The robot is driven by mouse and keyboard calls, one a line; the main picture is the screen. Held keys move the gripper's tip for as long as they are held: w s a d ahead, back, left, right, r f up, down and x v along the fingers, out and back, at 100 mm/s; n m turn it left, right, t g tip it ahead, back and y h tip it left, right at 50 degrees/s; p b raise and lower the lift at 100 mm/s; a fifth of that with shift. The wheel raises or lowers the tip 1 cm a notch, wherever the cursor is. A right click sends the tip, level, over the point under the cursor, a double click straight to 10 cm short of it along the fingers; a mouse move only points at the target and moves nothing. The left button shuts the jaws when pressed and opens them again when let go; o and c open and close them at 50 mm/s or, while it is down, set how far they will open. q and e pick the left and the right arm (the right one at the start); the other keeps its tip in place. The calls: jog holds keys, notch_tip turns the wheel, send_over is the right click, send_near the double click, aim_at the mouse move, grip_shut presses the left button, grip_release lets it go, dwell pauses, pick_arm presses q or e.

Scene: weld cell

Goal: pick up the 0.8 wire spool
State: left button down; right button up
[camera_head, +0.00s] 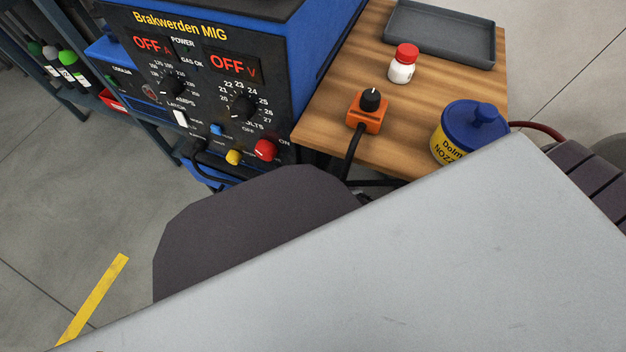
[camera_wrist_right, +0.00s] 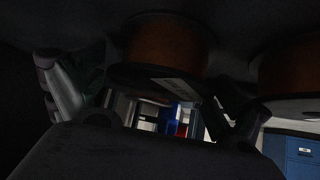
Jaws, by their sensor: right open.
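In the right wrist view, which is very dark, a spool of copper-brown wire (camera_wrist_right: 165,42) shows at the top centre, with a dark flange and a small pale label. A second copper-brown spool (camera_wrist_right: 290,68) shows at the right edge. The labels are too small and dark to read, so I cannot tell which is the 0.8 spool. My right gripper (camera_wrist_right: 150,108) is open, one finger left and one right of the first spool's flange. I cannot tell whether they touch it. The head view shows neither spools nor grippers.
In the head view, a blue welding machine (camera_head: 205,85) stands beside a wooden-topped table (camera_head: 335,95). The table holds an orange knob box (camera_head: 368,118), a red-capped bottle (camera_head: 402,68), a blue-lidded tub (camera_head: 455,135) and a grey tray (camera_head: 440,38). A pale flat surface (camera_head: 400,260) blocks the lower right.

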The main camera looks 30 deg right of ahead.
jog(key=c, duration=1.6)
jog(key=shift+w+r, duration=0.1)
jog(key=shift+w, duration=0.05)
jog(key=shift+c, duration=0.5)
jog(key=shift+r, duration=0.25)
